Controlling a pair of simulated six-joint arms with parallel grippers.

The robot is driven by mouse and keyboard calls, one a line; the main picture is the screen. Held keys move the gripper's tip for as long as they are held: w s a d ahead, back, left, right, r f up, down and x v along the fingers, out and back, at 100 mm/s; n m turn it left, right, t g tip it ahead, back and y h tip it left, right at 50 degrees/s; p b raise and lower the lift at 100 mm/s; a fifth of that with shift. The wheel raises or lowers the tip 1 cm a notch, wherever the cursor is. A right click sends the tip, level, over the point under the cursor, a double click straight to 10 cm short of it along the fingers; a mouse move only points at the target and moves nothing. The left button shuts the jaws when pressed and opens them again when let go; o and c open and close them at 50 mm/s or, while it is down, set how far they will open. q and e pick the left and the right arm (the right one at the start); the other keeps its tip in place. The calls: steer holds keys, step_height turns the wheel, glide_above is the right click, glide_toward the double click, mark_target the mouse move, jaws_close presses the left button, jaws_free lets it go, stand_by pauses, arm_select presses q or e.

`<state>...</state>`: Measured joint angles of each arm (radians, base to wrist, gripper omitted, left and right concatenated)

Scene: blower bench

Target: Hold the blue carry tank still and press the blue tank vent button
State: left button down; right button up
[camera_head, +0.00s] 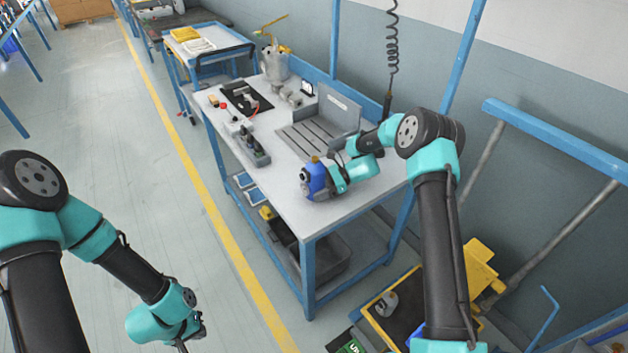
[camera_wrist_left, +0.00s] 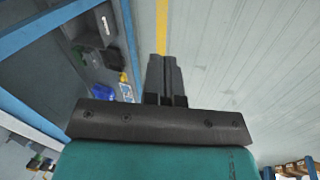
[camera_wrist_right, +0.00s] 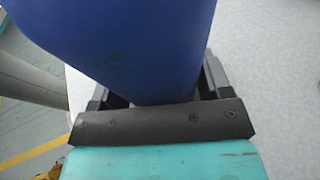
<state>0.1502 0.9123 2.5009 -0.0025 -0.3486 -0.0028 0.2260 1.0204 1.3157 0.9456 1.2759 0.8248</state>
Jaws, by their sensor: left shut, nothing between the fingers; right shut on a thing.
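The blue carry tank (camera_head: 317,180) stands near the front end of the white bench top, with an orange-brown cap on top and a dark round part on its left side. My right gripper (camera_head: 331,178) is shut on the tank from the right; in the right wrist view the blue tank (camera_wrist_right: 140,45) fills the space between the fingers. The vent button cannot be made out clearly. My left gripper (camera_head: 183,347) is over the floor at the lower left, away from the bench. In the left wrist view its fingers (camera_wrist_left: 165,75) are together and empty.
The bench (camera_head: 350,202) also holds a grey slotted fixture (camera_head: 318,128), a black pad with small parts (camera_head: 246,99) and a metal can (camera_head: 275,65) further back. A yellow cart (camera_head: 482,270) stands at lower right. The floor between my left arm and the bench is clear.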

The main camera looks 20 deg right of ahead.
mark_target(303, 177)
stand_by(0.3)
arm_select(q)
steer(key=w+d+r+n+t, duration=0.4)
steer(key=w+d+n, duration=0.1)
steer(key=w, duration=0.4)
steer(key=w+d+r+n+t, duration=0.3)
steer(key=w+d+n, duration=0.3)
steer(key=w, duration=0.3)
steer(key=w+d+r+n+t+h, duration=0.1)
steer(key=w+d+r+n+t, duration=0.2)
steer(key=d+r, duration=0.4)
steer(key=w+d+r+n+t+h, duration=0.2)
steer(key=w+d+r+n+t, duration=0.2)
steer(key=d+r+n, duration=0.3)
steer(key=shift+w+d+r+n, duration=0.15)
steer(key=shift+w+d+n, duration=0.15)
steer(key=shift+w, duration=0.05)
steer(key=shift+d, duration=0.15)
steer(key=w+d, duration=0.2)
steer(key=d, duration=0.6)
steer(key=shift+w, duration=0.4)
steer(key=shift+d, duration=0.2)
stand_by(0.4)
